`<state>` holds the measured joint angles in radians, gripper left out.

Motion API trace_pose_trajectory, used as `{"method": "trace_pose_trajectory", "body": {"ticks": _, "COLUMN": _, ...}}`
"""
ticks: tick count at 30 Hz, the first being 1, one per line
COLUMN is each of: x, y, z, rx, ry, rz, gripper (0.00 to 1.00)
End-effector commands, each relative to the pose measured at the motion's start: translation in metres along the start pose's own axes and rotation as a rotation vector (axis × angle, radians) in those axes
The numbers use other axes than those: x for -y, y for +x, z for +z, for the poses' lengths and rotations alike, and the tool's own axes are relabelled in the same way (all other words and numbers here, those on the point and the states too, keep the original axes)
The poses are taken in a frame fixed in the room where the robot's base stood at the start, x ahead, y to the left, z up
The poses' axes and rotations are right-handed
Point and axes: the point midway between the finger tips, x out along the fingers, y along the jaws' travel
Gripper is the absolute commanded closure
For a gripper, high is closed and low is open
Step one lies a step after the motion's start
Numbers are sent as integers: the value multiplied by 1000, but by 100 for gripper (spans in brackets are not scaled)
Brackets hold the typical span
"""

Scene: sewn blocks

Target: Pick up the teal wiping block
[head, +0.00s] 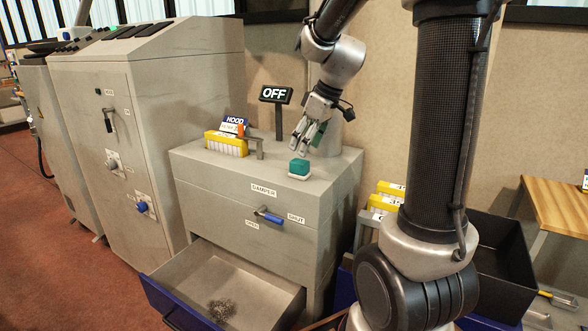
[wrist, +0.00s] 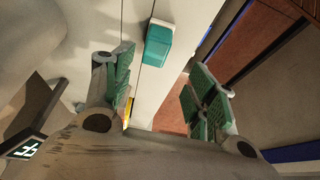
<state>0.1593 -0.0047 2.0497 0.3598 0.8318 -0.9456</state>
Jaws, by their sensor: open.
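The teal wiping block (head: 299,168), with a pale layer along one side, rests on top of the grey cabinet (head: 335,178) near its front edge. In the wrist view the teal wiping block (wrist: 159,43) lies beyond the fingertips, nearer the left finger in the picture. My gripper (head: 308,134) is above the cabinet top, just above and slightly right of the block, and apart from it. In the wrist view my gripper (wrist: 163,78) shows two green-padded fingers spread wide with nothing between them.
A yellow holder with cards (head: 226,143) stands left of the block, by a post with an OFF sign (head: 276,95). An open drawer (head: 283,306) with a dark tangled clump juts out below. A black bin (head: 505,265) and yellow-topped items (head: 385,200) are to the right.

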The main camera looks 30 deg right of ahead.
Motion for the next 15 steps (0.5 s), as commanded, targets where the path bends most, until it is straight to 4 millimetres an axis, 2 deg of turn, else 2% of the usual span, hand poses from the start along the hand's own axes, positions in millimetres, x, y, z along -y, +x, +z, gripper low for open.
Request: {"method": "trace_pose_trajectory", "body": {"ticks": 15, "x": -8, "y": 69, "z": 4, "rx": 4, "ry": -9, "rz": -2, "gripper": 43}}
